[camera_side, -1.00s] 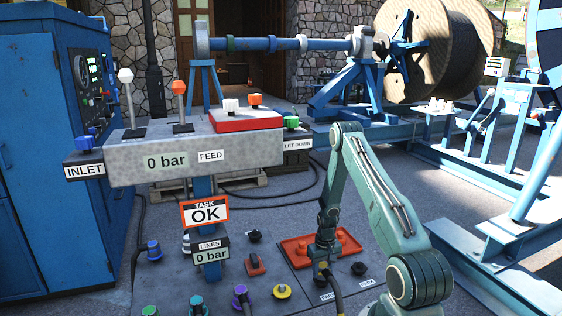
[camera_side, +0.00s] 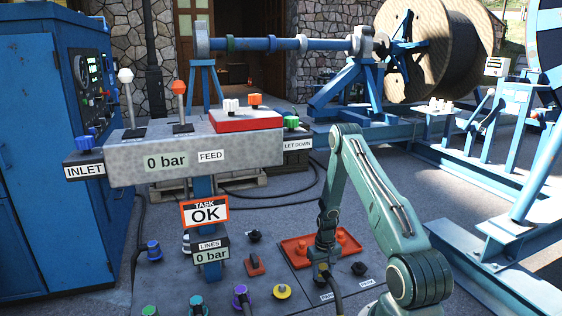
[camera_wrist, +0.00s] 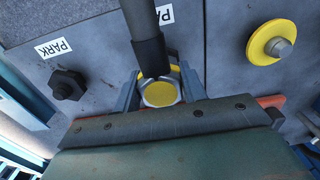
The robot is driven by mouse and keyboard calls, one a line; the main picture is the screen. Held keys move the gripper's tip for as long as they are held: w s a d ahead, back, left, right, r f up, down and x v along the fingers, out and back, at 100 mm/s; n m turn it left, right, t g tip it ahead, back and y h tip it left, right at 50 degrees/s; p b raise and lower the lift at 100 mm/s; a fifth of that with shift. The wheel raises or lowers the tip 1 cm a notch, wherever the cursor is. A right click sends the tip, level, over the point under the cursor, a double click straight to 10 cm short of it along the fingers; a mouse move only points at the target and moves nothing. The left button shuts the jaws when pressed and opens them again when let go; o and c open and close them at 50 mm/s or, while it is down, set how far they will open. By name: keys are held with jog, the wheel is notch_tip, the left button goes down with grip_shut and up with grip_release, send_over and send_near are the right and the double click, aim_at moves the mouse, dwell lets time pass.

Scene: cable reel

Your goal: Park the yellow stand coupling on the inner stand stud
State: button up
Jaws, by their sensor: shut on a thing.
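My gripper (camera_wrist: 160,92) is shut on the yellow coupling (camera_wrist: 159,95), which shows as a yellow disc in a pale metal ring between the jaws. A thick black hose (camera_wrist: 148,45) runs from it. In the side view my gripper (camera_side: 321,268) is low over the stand plate, behind one PARK label (camera_side: 327,296). Any stud under the coupling is hidden, so I cannot tell whether the coupling is seated. The other PARK position has a bare black stud (camera_wrist: 67,85), which also shows in the side view (camera_side: 359,268).
A yellow-ringed fitting (camera_wrist: 272,43) is on the neighbouring plate. An orange tray (camera_side: 290,246) with orange pieces lies just behind my gripper. The task sign (camera_side: 205,212) reads OK.

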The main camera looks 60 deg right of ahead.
jog(key=o, duration=1.2)
jog(key=shift+f, duration=0.1)
jog(key=shift+r, duration=6.95)
